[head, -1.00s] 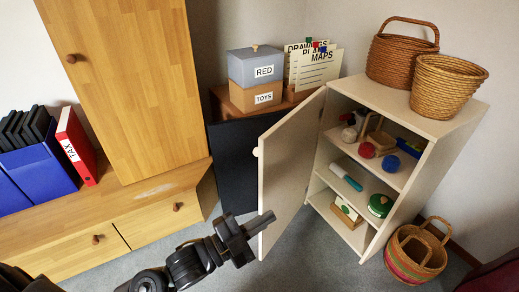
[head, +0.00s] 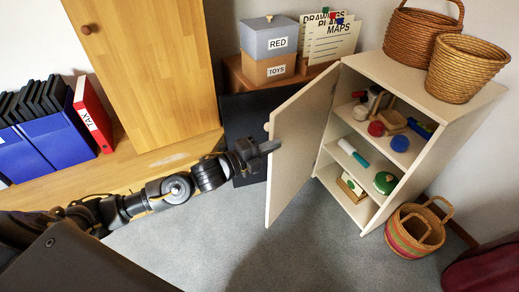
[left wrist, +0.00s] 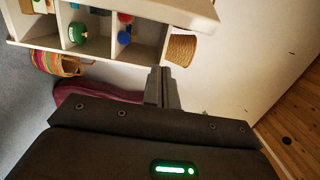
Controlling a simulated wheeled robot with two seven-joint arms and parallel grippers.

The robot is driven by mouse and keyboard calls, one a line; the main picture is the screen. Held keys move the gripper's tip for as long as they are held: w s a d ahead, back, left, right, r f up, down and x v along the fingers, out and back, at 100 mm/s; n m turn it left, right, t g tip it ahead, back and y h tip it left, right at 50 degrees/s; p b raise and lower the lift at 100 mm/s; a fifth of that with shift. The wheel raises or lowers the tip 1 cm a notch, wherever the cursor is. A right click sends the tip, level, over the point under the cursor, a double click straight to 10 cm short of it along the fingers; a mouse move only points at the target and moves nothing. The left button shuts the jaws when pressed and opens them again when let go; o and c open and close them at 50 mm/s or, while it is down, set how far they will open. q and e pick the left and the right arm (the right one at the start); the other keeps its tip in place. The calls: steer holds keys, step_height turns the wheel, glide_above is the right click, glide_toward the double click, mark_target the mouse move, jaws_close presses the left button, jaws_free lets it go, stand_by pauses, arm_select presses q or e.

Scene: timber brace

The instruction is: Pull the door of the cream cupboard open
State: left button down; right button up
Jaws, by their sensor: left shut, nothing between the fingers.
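The cream cupboard (head: 440,100) stands at the right of the head view, its shelves exposed. Its door (head: 300,140) stands wide open, swung toward the left, with a round pale knob (head: 267,127) near its free edge. My left gripper (head: 268,148) is shut and empty, its tips at the door's free edge just below the knob; I cannot tell if they touch. In the left wrist view the shut fingers (left wrist: 163,88) point toward the cupboard (left wrist: 95,45), which shows at the top. My right gripper is not in view.
Shelves hold a red ball (head: 376,128), a blue ball (head: 400,143) and a green round tin (head: 385,182). Two baskets (head: 465,68) stand on top; a striped basket (head: 415,232) is on the floor. A wooden cabinet (head: 150,70) stands left. Carpet (head: 300,250) before the door is clear.

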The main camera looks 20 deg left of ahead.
mark_target(272, 135)
arm_select(q)
steer(key=w, duration=0.4)
steer(key=shift+a, duration=0.35)
steer(key=shift+w+a, duration=0.15)
steer(key=shift+a, duration=0.25)
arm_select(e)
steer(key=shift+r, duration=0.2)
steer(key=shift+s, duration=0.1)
